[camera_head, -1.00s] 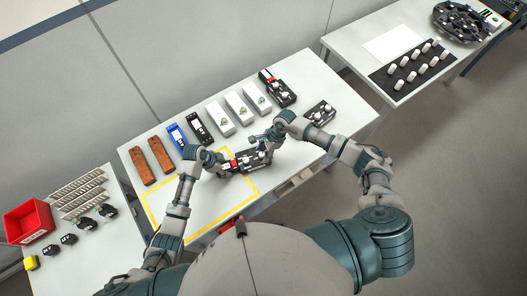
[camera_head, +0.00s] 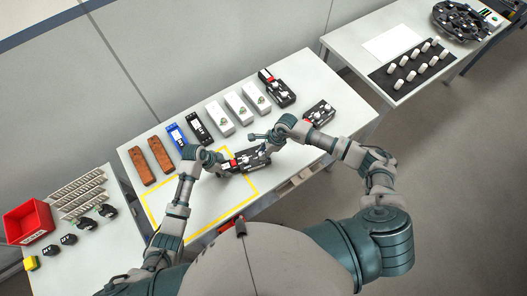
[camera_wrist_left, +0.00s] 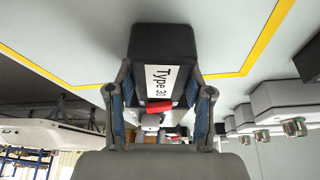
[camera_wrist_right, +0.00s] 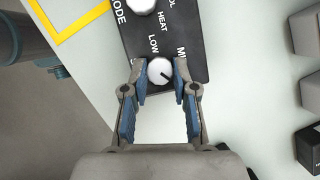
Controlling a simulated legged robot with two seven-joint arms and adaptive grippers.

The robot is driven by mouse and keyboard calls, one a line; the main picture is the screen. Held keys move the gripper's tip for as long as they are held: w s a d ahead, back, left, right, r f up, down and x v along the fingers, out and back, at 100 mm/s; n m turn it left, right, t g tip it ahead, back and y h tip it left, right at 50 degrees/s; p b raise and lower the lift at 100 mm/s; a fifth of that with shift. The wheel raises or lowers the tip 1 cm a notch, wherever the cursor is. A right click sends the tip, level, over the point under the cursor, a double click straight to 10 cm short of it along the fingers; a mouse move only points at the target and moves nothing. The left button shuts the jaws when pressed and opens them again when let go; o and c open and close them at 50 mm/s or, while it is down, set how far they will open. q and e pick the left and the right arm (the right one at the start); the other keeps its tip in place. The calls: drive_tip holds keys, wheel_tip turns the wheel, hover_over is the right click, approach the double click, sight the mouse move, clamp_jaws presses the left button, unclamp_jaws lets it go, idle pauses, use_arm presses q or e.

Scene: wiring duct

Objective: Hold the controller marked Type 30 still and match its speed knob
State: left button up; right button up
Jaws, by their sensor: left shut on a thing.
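The Type 30 controller (camera_head: 258,163) is a black box with white knobs and a red switch, on the near part of the table. In the left wrist view, its white label (camera_wrist_left: 162,79) reads "Type 30". My left gripper (camera_wrist_left: 160,98) is shut on the controller's end, one finger on each side. In the right wrist view, a white knob (camera_wrist_right: 159,71) has a dark pointer line slanting down to the right, near the words "LOW" and "MI". My right gripper (camera_wrist_right: 161,66) is open, its fingertips on either side of this knob; contact is unclear.
Another black controller (camera_head: 319,113) lies to the right, and one with a red part (camera_head: 277,88) lies at the back. White boxes (camera_head: 219,119), a blue unit (camera_head: 177,137) and brown blocks (camera_head: 141,167) form a row behind. Yellow tape (camera_head: 151,215) outlines clear table at the left.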

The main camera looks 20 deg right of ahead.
drive_tip(key=o, duration=0.4)
drive_tip(key=shift+r, duration=0.1)
drive_tip(key=v, duration=1.1)
drive_tip(key=shift+d+r, duration=0.2)
drive_tip(key=shift+r, duration=0.15)
use_arm(q)
drive_tip(key=o, duration=1.4)
drive_tip(key=shift+r, duration=0.15)
